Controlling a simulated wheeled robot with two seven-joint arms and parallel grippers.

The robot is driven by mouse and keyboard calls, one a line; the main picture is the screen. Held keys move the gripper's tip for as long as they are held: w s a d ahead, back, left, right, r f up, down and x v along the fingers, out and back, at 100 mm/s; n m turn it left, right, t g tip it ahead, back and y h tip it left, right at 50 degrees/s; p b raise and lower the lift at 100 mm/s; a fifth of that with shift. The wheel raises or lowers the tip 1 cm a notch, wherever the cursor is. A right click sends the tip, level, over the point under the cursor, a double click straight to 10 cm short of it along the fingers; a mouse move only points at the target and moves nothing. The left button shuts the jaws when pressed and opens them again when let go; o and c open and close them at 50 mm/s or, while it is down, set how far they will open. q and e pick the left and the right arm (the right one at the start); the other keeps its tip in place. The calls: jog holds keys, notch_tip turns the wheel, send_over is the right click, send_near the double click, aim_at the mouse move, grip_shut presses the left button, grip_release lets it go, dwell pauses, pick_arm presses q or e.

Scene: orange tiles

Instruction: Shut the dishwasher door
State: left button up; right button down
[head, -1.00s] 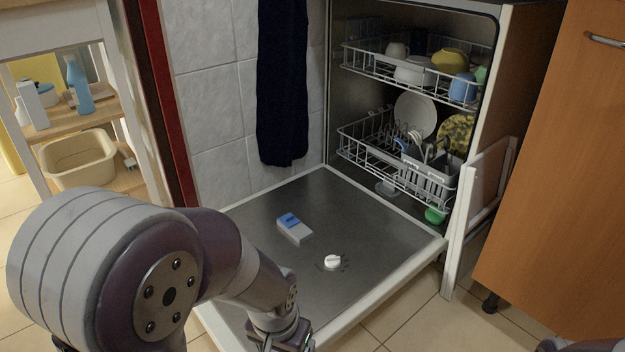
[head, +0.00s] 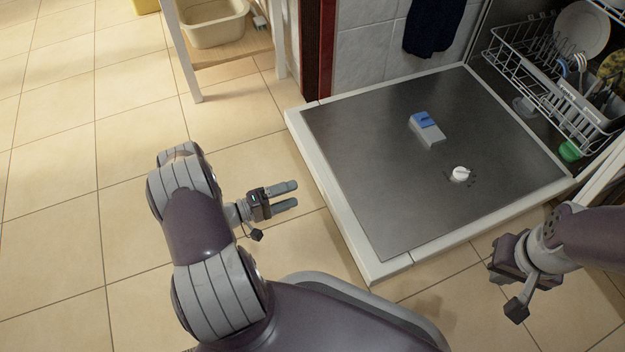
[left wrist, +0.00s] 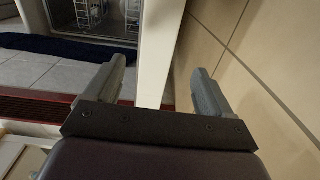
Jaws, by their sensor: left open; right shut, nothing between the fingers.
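The dishwasher door (head: 440,170) lies open and flat, low above the floor, with a dark metal inner face and a white rim. A blue-and-grey dispenser (head: 427,128) and a white knob (head: 460,173) are on its inner face. My left gripper (head: 295,194) is open and empty, just left of the door's outer edge and apart from it, fingers pointing toward it. In the left wrist view, the white door edge (left wrist: 158,55) shows beyond and between the open fingers (left wrist: 158,82). My right gripper (head: 497,268) is shut and empty at the door's near right; its fingertips are hard to see.
The lower rack (head: 550,85) with dishes is inside the dishwasher at the upper right, and a green item (head: 569,151) is below it. A dark towel (head: 433,28) hangs on the tiled wall. A shelf with a beige tub (head: 212,30) stands behind. Floor on the left is clear.

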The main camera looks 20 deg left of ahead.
aim_at(319, 187)
pick_arm(q)
jog(key=b+x, duration=0.5)
jog(key=x, duration=0.5)
jog(key=shift+w+d+f, duration=0.1)
jog(key=shift+d, duration=0.4)
jog(key=shift+w+d+r+b, duration=0.25)
jog(key=shift+w+d+b, duration=0.15)
jog(key=shift+w+d, duration=0.15)
